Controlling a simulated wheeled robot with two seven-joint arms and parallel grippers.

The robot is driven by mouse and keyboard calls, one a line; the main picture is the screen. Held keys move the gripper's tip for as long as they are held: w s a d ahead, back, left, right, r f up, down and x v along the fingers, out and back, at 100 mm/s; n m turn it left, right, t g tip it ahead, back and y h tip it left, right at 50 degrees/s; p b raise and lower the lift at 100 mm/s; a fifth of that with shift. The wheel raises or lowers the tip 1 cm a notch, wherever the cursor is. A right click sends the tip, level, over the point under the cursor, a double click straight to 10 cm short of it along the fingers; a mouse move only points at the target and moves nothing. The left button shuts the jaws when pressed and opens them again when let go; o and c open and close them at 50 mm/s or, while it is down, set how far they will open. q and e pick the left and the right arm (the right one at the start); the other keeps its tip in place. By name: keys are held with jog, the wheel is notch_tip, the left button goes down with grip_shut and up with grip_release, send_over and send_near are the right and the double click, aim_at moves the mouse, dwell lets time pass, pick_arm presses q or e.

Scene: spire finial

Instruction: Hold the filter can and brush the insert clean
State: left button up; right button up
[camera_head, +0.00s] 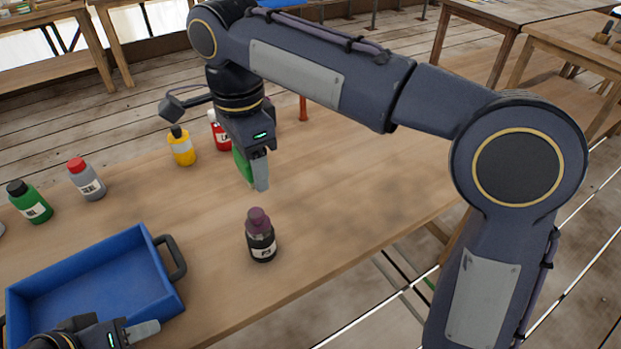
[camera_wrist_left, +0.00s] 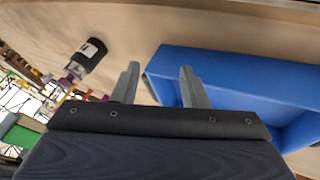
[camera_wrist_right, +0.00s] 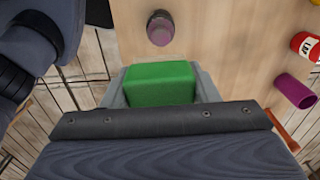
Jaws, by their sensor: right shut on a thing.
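A small black can (camera_head: 261,240) with a white label and a purple top stands upright on the table in the head view. It also shows in the left wrist view (camera_wrist_left: 89,54) and from above in the right wrist view (camera_wrist_right: 160,31). My right gripper (camera_head: 258,175) is above the table beyond the can, shut on a green block (camera_wrist_right: 160,82). Whether this block is the brush I cannot tell. My left gripper (camera_wrist_left: 158,84) is open and empty beside the blue tray's edge, apart from the can. I cannot make out an insert.
A blue tray (camera_head: 150,245) with a dark handle sits at the table's near left. Green (camera_head: 30,203), grey (camera_head: 87,180), yellow (camera_head: 181,147) and red (camera_wrist_right: 306,46) bottles stand along the far side. A purple cylinder (camera_wrist_right: 295,91) is near the red one. Table around the can is clear.

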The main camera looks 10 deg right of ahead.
pick_arm(q)
jog(key=shift+o, duration=1.1)
jog(key=shift+w+d+f, duration=0.1)
jog(key=shift+w+d, duration=0.15)
jog(key=shift+w, duration=0.05)
pick_arm(e)
jog(key=shift+a+r, duration=0.1)
jog(key=shift+a, duration=0.3)
pick_arm(q)
jog(key=w+d+r+h, duration=0.1)
jog(key=w+d, duration=0.1)
jog(key=d, duration=0.1)
jog(key=w+d+m+t+h, duration=0.1)
jog(key=w+d, duration=0.1)
jog(key=d, duration=0.1)
jog(key=w+d+r+t+h, duration=0.1)
jog(key=w+d, duration=0.2)
jog(key=shift+d+r+m, duration=0.25)
jog(key=shift+r+m, duration=0.05)
pick_arm(e)
jog(key=shift+s+r, duration=0.1)
pick_arm(q)
jog(key=t+y, duration=0.6)
jog(key=t, duration=0.4)
send_near(257, 223)
jog(key=shift+m, duration=0.4)
jog(key=w, duration=1.2)
jog(key=shift+d+f, duration=0.15)
jog(key=shift+d, duration=0.1)
